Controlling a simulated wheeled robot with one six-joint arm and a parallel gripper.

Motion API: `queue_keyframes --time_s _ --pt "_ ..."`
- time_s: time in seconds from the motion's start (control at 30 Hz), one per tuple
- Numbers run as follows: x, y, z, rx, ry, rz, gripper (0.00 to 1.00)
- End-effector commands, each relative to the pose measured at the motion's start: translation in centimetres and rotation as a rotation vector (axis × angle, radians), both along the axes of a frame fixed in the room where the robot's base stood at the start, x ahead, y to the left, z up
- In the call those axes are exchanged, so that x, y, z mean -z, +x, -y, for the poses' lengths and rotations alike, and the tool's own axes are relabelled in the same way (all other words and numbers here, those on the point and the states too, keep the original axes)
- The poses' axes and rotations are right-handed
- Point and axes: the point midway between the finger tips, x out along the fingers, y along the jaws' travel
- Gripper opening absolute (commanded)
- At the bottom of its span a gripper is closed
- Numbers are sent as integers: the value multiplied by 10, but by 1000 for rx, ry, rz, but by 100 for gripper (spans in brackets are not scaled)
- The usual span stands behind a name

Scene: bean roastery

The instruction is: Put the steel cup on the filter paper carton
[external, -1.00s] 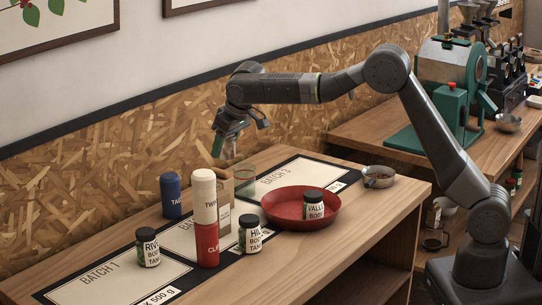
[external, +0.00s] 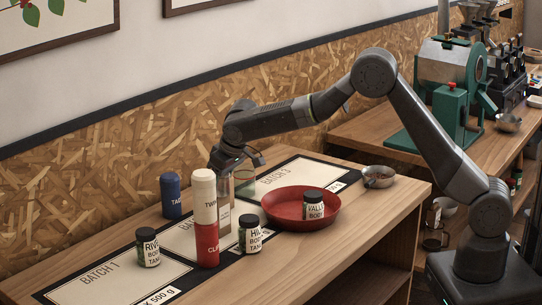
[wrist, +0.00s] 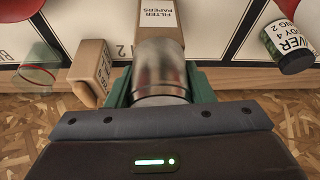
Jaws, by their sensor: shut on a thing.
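The steel cup (wrist: 160,72) is a shiny metal cylinder between the green fingers of my gripper (wrist: 160,92) in the wrist view. My gripper is shut on it. The filter paper carton (wrist: 158,15) is a brown box with a white label, partly hidden behind the cup. The cup overlaps the carton in that view; I cannot tell whether they touch. In the external view my gripper (external: 230,165) is low over the middle of the table, behind the cream and red cylinders, which hide part of the carton.
A clear glass (wrist: 38,72) and a small brown box (wrist: 92,68) stand left of the cup in the wrist view. A cream cylinder (external: 204,190) stands on a red one (external: 208,248). A dark jar (external: 250,235) and a red tray (external: 285,220) are close by.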

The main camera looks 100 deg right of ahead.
Motion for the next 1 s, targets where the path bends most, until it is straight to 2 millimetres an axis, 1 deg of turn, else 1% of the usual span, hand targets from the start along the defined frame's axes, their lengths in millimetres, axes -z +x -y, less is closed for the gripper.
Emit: queue_keyframes --time_s 0.17,0.27,0.3,0.37,0.4,0.67,0.8,0.87,1.0 --pt "-1 0 0 0 -1 2 23" --pt "2 0 0 0 -1 2 23" --pt "3 0 0 0 -1 2 50" --pt "2 0 0 0 -1 2 61" --pt "2 0 0 0 -1 2 69" --pt "1 0 0 0 -1 2 70" --pt "-5 0 0 0 -2 4 70" --pt "-12 -2 -2 -1 -2 6 70" --pt "-35 -10 -8 -1 -3 7 70"
